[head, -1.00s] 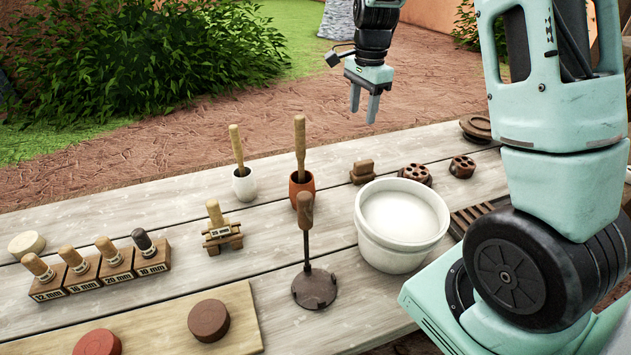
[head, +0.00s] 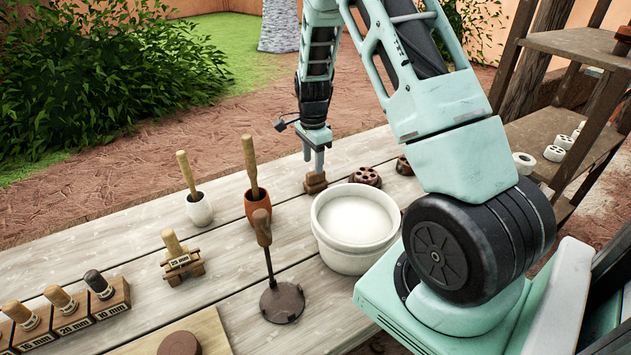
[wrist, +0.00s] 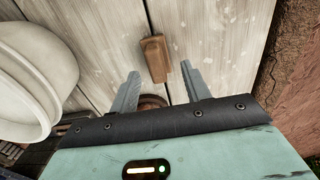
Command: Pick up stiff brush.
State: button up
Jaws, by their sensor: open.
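The stiff brush appears to be the small brown wooden block with a narrower grip on top (head: 315,185); no bristles can be made out. It lies on the plank table behind the white tub. My gripper (head: 313,168) is open, pointing down just above it. In the wrist view the brush (wrist: 154,58) shows just ahead of and between the open fingertips (wrist: 159,70), with a gap on both sides. I cannot tell whether the fingertips reach below its top.
A white tub (head: 341,254) stands close in front of my gripper. Brown holed discs (head: 366,176) lie to the right of the brush. A brown cup (head: 257,207) and a white cup (head: 199,211) holding wooden-handled tools stand to the left. Bare planks lie between.

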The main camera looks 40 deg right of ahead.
jog(key=f, duration=0.2)
jog(key=s+f+p, duration=0.1)
jog(key=shift+d+f, duration=0.15)
jog(key=shift+f, duration=0.2)
jog(key=shift+w+f, duration=0.1)
jog(key=shift+f, duration=0.45)
grip_shut()
notch_tip(320, 180, up, 10)
jog(key=shift+b, duration=0.65)
